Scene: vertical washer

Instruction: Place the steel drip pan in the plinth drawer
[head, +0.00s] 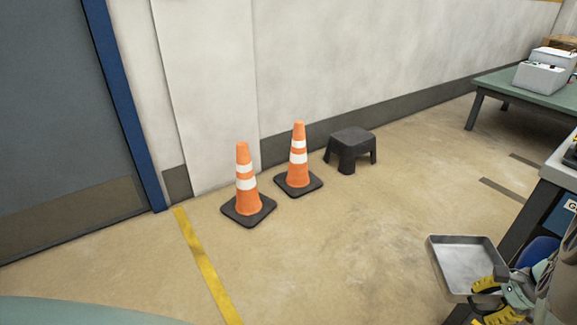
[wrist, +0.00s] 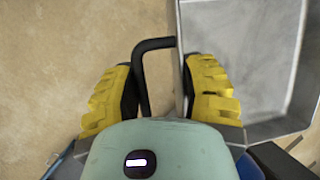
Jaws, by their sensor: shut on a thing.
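The steel drip pan (head: 468,262) is a shallow grey metal tray at the lower right of the head view. It also fills the right side of the wrist view (wrist: 262,60). My gripper (head: 495,293) has yellow fingers at the pan's near right corner. In the wrist view my gripper (wrist: 160,80) is shut on the pan's side, with the pan wall against the right finger. A black bent handle (wrist: 153,45) shows between the fingers. The pan is held above the floor. The plinth drawer is not in view.
Two orange cones (head: 246,185) (head: 298,160) and a black stool (head: 351,148) stand by the wall. A green table (head: 510,88) with a white box (head: 541,77) is at the back right. A dark unit (head: 530,215) is at the right edge. The middle floor is clear.

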